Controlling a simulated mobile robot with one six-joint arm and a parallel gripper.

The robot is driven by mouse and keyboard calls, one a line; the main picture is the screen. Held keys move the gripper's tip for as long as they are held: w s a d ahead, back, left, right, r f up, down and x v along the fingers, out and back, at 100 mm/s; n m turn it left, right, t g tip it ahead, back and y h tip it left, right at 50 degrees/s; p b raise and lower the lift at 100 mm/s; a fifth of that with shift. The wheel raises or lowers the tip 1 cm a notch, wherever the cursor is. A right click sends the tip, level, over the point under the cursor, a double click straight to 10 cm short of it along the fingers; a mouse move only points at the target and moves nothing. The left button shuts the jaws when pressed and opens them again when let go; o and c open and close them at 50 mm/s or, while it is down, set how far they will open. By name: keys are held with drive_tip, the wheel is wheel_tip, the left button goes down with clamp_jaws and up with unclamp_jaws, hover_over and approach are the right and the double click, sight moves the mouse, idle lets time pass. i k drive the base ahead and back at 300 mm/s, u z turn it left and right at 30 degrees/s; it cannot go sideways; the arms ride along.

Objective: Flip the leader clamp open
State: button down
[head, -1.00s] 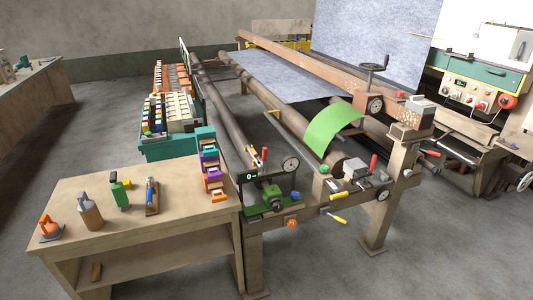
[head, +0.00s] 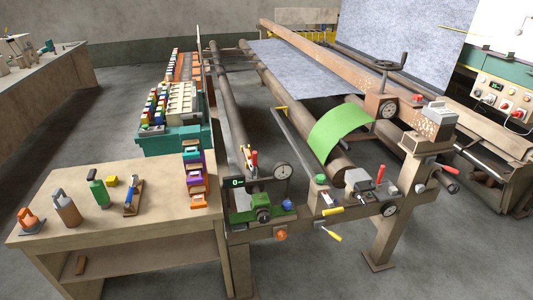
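A green sheet (head: 341,129), which may be the leader, curves over the near end of a roller on the long machine. Just in front of it, a grey block with dark metal parts (head: 360,182) sits on the machine's front rail, with a red handle (head: 392,189) standing beside it. Another red-handled lever (head: 254,158) stands at the left roller end. I cannot tell for certain which of these is the leader clamp, or whether it is open or shut. My gripper is not in view.
A wooden bench (head: 110,215) stands front left with bottles and small tools. A teal rack (head: 172,138) of coloured pieces is behind it. Grey floor is clear in front of the machine.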

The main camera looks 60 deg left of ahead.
sight(254, 162)
drive_tip(key=i, duration=2.2)
drive_tip(key=u, duration=0.1)
drive_tip(key=k, duration=0.2)
drive_tip(key=u, duration=3.15)
